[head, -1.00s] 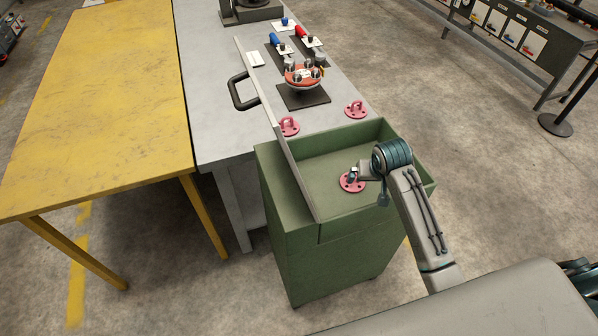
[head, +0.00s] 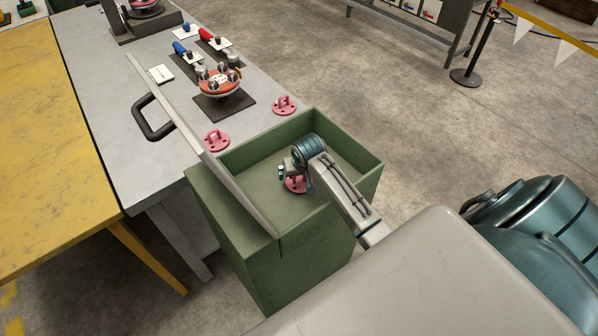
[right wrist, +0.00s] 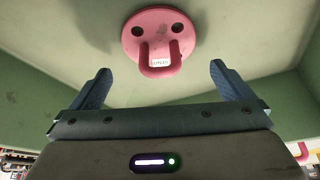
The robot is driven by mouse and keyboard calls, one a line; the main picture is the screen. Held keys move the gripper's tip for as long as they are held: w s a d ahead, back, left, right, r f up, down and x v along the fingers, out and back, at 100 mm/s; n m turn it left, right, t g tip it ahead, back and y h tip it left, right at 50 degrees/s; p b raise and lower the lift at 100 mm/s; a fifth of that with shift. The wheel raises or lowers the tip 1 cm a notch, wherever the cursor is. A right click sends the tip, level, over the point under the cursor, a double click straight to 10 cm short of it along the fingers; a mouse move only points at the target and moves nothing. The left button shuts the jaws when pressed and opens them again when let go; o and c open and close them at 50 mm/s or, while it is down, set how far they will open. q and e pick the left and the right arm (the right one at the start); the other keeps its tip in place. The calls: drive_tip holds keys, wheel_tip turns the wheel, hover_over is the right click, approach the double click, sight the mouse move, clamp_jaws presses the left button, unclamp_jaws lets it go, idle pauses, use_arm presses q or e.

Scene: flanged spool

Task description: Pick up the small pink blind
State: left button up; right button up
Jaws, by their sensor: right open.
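A pink round blind (head: 297,186) with a loop handle lies on the floor of the green bin (head: 233,258). It also shows in the right wrist view (right wrist: 137,33), with two dark holes, a U-shaped handle and a small label too small to read. My right gripper (head: 287,170) is inside the bin, just over the blind, and hides part of it in the head view. In the right wrist view its two fingers (right wrist: 160,75) are spread wide, with nothing between them; the handle is ahead of them. Two other pink blinds (head: 216,140) (head: 284,104) sit on the grey table. My left gripper is out of view.
The bin walls surround my right gripper. A grey panel with a black handle (head: 152,117) stands along the bin's left side. On the grey table (head: 95,110) are a red flanged spool (head: 219,84) on a dark plate and red and blue tools. A yellow table stands left.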

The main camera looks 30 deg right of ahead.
sight(299, 180)
drive_tip(key=shift+p+x, duration=0.4)
drive_tip(key=shift+x, duration=1.5)
drive_tip(key=shift+s+a, duration=0.1)
drive_tip(key=shift+s, duration=0.1)
drive_tip(key=c, duration=0.9)
drive_tip(key=shift+c, duration=0.7)
drive_tip(key=shift+w+r, duration=0.1)
